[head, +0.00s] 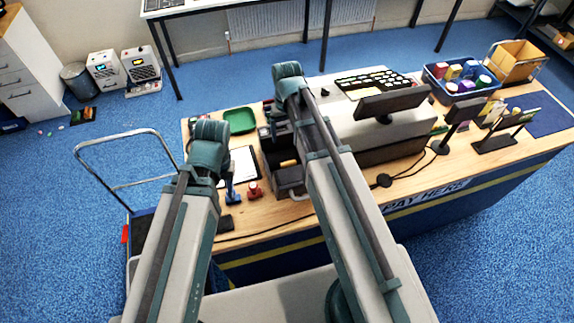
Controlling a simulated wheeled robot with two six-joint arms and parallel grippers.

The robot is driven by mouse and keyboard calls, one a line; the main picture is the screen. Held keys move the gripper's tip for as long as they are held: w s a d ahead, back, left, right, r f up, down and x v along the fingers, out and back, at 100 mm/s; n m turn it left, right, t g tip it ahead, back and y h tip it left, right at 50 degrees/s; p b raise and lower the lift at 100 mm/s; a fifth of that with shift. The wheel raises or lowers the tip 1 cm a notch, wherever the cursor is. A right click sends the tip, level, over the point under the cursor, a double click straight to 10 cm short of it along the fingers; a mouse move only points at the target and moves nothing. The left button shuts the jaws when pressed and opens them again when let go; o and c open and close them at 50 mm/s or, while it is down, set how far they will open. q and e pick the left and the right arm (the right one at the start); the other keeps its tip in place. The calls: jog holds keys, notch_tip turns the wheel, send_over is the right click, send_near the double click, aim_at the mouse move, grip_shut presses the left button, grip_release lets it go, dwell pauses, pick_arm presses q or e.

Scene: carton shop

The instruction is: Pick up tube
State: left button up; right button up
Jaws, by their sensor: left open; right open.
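I cannot make out a tube anywhere in the head view. My two arms reach up from the bottom of the picture over the near side of the counter (330,197). The left arm ends in a teal joint over the counter's left end. The right arm ends in a teal joint further back, left of the monitor. No gripper fingers show; they are hidden behind the arms or out of view. I see nothing held.
The counter carries a green tray (239,121), clipboard (242,164), stamps, a dark box (290,180), monitor (392,102), blue crate (463,91) and cardboard box (515,62). A cart handle (112,140) stands at left. Small items (83,116) lie on the blue floor.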

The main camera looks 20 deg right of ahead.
jog(key=b, duration=0.9)
send_over(288, 162)
jog(key=f, duration=0.9)
jog(key=shift+w+a+f, duration=0.15)
jog(key=shift+w, duration=0.1)
pick_arm(q)
notch_tip(288, 162, down, 15)
jog(key=b, duration=0.5)
jog(key=shift+w+r, duration=0.1)
jog(key=shift+r, duration=0.1)
pick_arm(e)
jog(key=f, duration=0.5)
jog(key=shift+s+f, duration=0.1)
jog(key=shift+s, duration=0.3)
pick_arm(q)
jog(key=shift+r, duration=0.1)
pick_arm(e)
jog(key=c, duration=1.1)
